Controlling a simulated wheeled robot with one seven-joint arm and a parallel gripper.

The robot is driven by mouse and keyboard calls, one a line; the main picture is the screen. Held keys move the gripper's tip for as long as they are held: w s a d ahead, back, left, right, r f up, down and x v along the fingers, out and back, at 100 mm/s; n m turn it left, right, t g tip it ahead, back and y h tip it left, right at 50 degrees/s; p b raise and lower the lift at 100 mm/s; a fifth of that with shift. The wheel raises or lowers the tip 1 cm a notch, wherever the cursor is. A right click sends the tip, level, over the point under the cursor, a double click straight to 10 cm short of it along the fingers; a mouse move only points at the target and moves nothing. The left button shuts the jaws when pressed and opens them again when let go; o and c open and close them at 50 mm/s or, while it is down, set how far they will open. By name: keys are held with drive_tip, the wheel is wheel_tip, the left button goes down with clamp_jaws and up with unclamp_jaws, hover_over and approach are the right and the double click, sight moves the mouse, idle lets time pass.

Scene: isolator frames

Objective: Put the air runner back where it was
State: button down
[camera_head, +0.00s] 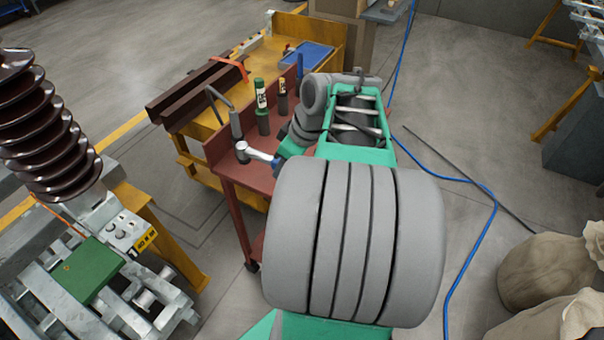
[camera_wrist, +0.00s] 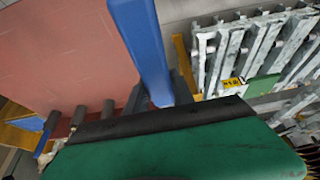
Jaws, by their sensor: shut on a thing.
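I take the air runner to be the blue part (camera_wrist: 143,45) close in front of the wrist camera. It runs down from the top edge to between dark finger-like parts. My gripper (camera_wrist: 163,98) appears shut on it. My own arm hides most of the gripper there, and I cannot tell whether that piece touches the cart top.
A yellow bench with a blue tray (camera_head: 308,55) is behind. An insulator (camera_head: 45,125) rises at left. A blue hose (camera_head: 470,240) crosses the floor.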

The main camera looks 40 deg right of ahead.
drive_tip(key=w+d+f, duration=0.2)
drive_tip(key=d+f, duration=0.1)
drive_tip(key=w+d+f+p, duration=0.1)
drive_tip(key=w+d+f, duration=0.1)
drive_tip(key=d, duration=0.2)
drive_tip(key=w+d+f, duration=0.2)
drive_tip(key=d+f, duration=0.1)
drive_tip(key=d, duration=0.1)
drive_tip(key=shift+d+f, duration=0.25)
drive_tip(key=shift+f, duration=0.1)
drive_tip(key=shift+d+f, duration=0.25)
drive_tip(key=shift+f, duration=0.05)
drive_tip(key=shift+w+f+p, duration=0.1)
drive_tip(key=shift+f+p, duration=0.45)
drive_tip(key=shift+f, duration=1.05)
drive_tip(key=shift+f, duration=0.1)
drive_tip(key=c, duration=1.1)
unclamp_jaws()
drive_tip(key=shift+f, duration=0.1)
